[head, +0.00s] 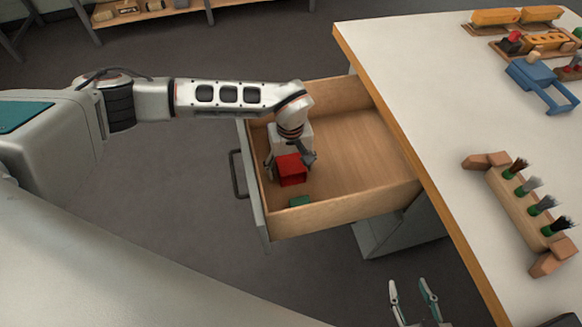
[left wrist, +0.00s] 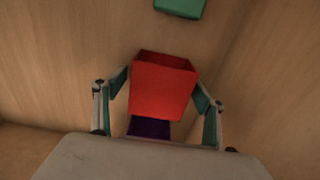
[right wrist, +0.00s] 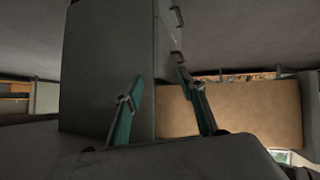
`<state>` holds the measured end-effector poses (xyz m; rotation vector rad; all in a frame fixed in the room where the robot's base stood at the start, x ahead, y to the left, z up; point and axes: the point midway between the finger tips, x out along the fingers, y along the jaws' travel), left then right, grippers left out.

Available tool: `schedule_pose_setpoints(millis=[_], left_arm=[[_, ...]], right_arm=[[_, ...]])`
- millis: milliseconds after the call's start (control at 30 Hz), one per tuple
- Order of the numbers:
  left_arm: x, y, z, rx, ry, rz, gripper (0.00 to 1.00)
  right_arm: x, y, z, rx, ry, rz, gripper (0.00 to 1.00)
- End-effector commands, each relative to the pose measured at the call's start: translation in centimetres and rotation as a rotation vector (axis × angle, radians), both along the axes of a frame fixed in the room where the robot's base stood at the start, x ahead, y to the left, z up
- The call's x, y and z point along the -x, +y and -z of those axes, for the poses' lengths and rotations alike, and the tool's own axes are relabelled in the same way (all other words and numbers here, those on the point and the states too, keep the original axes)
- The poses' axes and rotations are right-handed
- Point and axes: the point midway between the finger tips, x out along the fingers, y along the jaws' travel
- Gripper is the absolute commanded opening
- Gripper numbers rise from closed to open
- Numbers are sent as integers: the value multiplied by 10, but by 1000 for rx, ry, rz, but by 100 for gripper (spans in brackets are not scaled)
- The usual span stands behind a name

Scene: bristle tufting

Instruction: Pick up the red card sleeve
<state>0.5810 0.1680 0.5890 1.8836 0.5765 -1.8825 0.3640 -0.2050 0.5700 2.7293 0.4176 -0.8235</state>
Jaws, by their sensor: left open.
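The red card sleeve (head: 291,169) is a small open-topped red box inside the open wooden drawer (head: 345,216). It also shows in the left wrist view (left wrist: 162,90), with a dark purple part below it. My left gripper (head: 291,160) is down in the drawer at the sleeve. In the left wrist view its fingers (left wrist: 160,100) stand apart on both sides of the sleeve; small gaps seem to show, and contact is hard to tell. My right gripper (head: 416,296) is open and empty in front of the table, low in the head view; its parted fingers show in the right wrist view (right wrist: 160,105).
The drawer's right part is bare. On the white table (head: 440,110) stand a wooden brush holder (head: 525,205) with several bristle tufts, a blue frame (head: 540,85) and orange tools (head: 510,16).

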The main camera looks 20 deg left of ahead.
Motion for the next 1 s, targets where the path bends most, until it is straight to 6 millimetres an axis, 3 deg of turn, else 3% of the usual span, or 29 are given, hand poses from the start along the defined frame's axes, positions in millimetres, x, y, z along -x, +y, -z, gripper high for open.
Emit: schedule_pose_setpoints(millis=[33,133,167,667,867,1000], left_arm=[[0,0,-1,0,-1,0,71],[0,0,-1,0,-1,0,45],[0,0,-1,0,-1,0,41],[-1,0,-8,0,-2,-1,41],[-2,0,-36,-1,-8,0,41],[-3,0,-71,0,-12,1,41]], right_arm=[[0,0,0,0,0,0,40],[0,0,1,1,1,0,40],[0,0,1,1,2,0,40],[-1,-3,0,4,0,8,40],[-5,-4,-8,4,-11,11,40],[-5,-6,-10,7,-10,15,40]])
